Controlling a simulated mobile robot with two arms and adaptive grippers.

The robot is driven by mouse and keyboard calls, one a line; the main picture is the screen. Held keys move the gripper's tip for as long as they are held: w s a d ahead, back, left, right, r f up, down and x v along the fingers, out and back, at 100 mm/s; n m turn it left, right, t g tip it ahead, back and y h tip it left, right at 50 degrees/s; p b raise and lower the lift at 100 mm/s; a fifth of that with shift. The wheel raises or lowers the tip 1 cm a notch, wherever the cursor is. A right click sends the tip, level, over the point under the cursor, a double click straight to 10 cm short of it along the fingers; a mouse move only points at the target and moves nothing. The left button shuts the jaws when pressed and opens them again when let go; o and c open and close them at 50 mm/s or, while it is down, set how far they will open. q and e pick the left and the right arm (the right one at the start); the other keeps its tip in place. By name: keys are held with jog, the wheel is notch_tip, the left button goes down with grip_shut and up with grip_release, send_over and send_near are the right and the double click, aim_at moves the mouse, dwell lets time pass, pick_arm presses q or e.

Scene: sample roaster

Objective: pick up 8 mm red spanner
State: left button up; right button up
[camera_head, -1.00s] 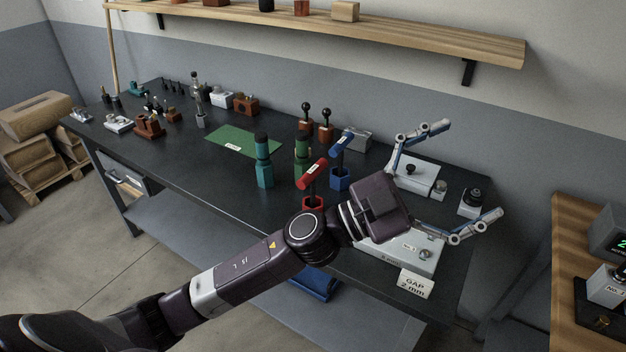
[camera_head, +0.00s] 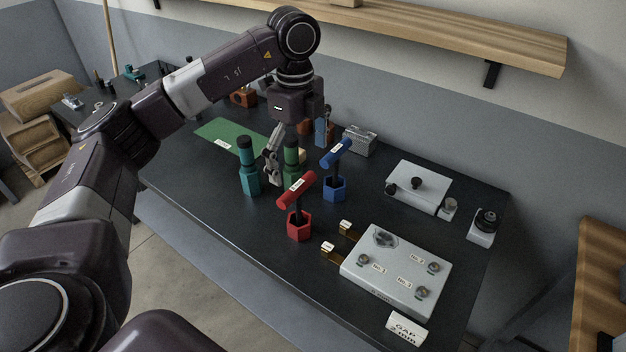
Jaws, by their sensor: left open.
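The red spanner (camera_head: 297,190) has a T-shaped red handle with a white label. It stands upright in a red hexagonal holder (camera_head: 299,228) on the dark bench. A similar blue spanner (camera_head: 336,153) stands in a blue holder (camera_head: 334,188) behind it to the right. My left gripper (camera_head: 298,162) is open and empty, pointing down beyond the red spanner, apart from it. My right gripper is not in view.
A teal bottle-like tool (camera_head: 248,172) stands left of the red spanner. A white fixture plate (camera_head: 400,268) with brass pieces and a "GAP 2 mm" sign (camera_head: 407,329) lie to the right. A green mat (camera_head: 213,131) lies at the left; a wooden shelf (camera_head: 440,35) hangs above.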

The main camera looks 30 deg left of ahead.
aim_at(297, 185)
pick_arm(q)
jog(key=shift+a+f, duration=0.1)
jog(key=shift+a, duration=0.25)
jog(key=f, duration=0.1)
jog(key=s+f+p, duration=0.2)
jog(key=shift+d, duration=0.25)
jog(key=f, duration=0.3)
jog(key=shift+w+d+p, duration=0.1)
jog(key=shift+w+p, duration=0.2)
jog(key=shift+p, duration=0.05)
jog(key=shift+f, duration=0.35)
jog(key=c, duration=1)
jog(key=shift+c, duration=1.3)
jog(key=c, duration=0.5)
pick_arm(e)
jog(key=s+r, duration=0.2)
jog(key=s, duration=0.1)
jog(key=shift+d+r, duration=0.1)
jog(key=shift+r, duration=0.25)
